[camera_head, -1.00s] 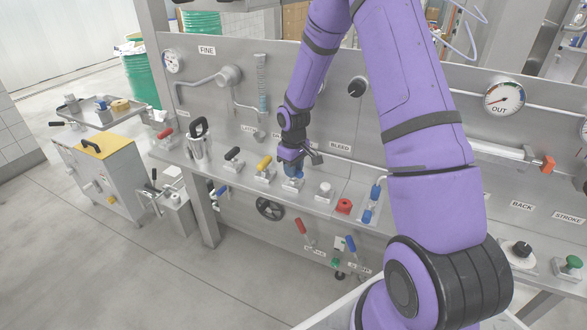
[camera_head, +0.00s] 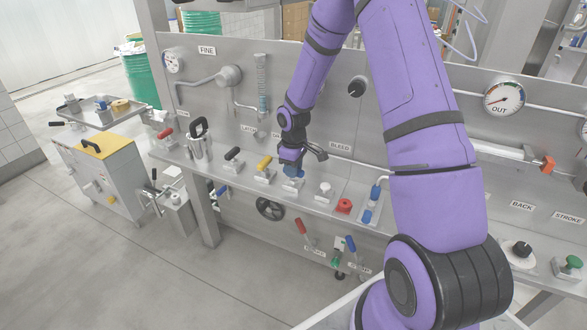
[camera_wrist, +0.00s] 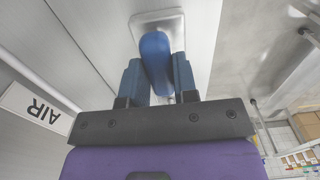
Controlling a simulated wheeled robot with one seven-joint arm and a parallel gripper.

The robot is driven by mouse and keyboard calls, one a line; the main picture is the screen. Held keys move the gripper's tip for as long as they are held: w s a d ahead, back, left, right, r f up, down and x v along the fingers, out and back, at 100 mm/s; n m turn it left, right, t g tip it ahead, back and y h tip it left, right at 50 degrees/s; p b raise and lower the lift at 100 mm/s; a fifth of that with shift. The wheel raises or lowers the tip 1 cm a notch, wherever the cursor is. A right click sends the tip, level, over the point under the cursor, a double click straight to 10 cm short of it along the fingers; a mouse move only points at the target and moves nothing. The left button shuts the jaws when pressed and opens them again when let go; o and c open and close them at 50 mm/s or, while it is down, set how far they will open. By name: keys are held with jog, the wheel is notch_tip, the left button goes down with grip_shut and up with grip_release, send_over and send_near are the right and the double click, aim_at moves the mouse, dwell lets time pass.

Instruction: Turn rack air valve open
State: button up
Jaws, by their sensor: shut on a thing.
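The rack air valve has a blue lever handle (camera_wrist: 155,52) on a pale metal base plate (camera_wrist: 172,18), with an AIR label (camera_wrist: 36,107) beside it in the wrist view. My gripper (camera_wrist: 158,78) has its two blue-grey fingers on either side of the handle and is shut on it. The handle lies slightly slanted between the fingers.
On the same ledge stand a yellow lever (camera_head: 264,163) and a black lever (camera_head: 232,154) to the left. A white knob (camera_head: 325,189) and a red knob (camera_head: 344,205) stand close on the right. Grey floor is free in front.

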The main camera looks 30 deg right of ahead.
jog(key=o, duration=0.9)
notch_tip(320, 180, up, 11)
jog(key=shift+f, duration=0.1)
dwell(0.3)
jog(key=s+a+r+m+t+h, duration=0.1)
jog(key=s+a+r+m, duration=0.1)
jog(key=s+r, duration=0.55)
jog(key=s+a+r+m+t, duration=0.1)
jog(key=s+a+r, duration=0.3)
jog(key=r, duration=0.7)
jog(key=s+r+m+t, duration=0.1)
jog(key=s+r, duration=0.1)
jog(key=s, duration=0.4)
jog(key=s+a+r+m+t, duration=0.1)
jog(key=s+r, duration=0.1)
jog(key=s, duration=0.5)
jog(key=s+a+r+m+t+y, duration=0.1)
jog(key=s+r, duration=0.1)
jog(key=s, duration=0.5)
jog(key=shift+s+a+r+m, duration=0.15)
jog(key=shift+a+r+m, duration=0.05)
jog(key=shift+r+m, duration=0.2)
